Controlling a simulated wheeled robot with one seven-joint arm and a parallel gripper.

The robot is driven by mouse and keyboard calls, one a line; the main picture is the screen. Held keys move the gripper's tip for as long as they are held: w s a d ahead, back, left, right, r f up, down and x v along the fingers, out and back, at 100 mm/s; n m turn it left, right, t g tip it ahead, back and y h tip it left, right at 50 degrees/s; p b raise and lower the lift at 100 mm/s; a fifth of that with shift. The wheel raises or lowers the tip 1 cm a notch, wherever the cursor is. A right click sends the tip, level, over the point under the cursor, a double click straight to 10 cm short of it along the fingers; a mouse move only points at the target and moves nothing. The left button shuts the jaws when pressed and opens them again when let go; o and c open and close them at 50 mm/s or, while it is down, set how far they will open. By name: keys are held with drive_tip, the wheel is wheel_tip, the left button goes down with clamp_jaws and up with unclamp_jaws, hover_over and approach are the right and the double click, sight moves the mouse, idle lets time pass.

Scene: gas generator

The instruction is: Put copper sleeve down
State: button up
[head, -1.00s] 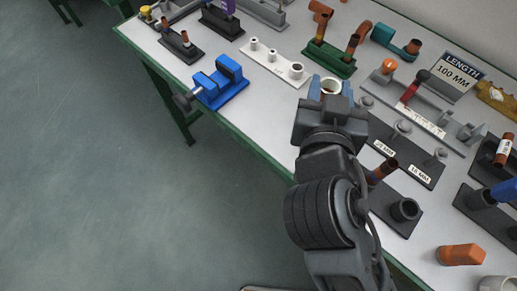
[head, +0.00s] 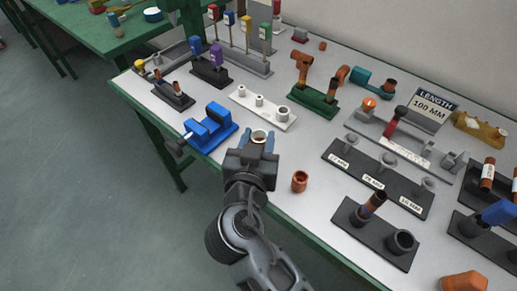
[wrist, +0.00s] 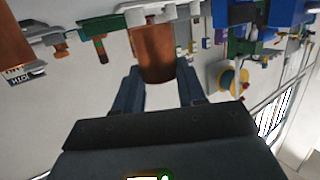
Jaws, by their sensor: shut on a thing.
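My gripper (head: 257,143) is shut on a copper sleeve (wrist: 155,50), which shows between the two fingers in the wrist view. In the head view only the sleeve's pale round rim and copper-coloured inside (head: 262,135) show at the fingertips. The gripper is over the front part of the white table (head: 325,215), right of the blue vise and in front of the white peg stand. Whether the sleeve touches the table top is hidden by the gripper.
A blue vise (head: 210,127) stands to the left and a white peg stand (head: 262,107) behind. A short copper fitting (head: 300,181) stands to the right. The black labelled holder (head: 378,178) and a black two-post stand (head: 375,233) are further right. Bare table lies between.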

drive_tip(key=shift+f, duration=1.85)
drive_tip(key=shift+f, duration=0.15)
drive_tip(key=o, duration=1.1)
drive_tip(key=shift+c, duration=0.2)
drive_tip(key=shift+r, duration=0.25)
drive_tip(key=b+v, duration=0.2)
drive_tip(key=v, duration=1)
drive_tip(key=shift+f, duration=0.1)
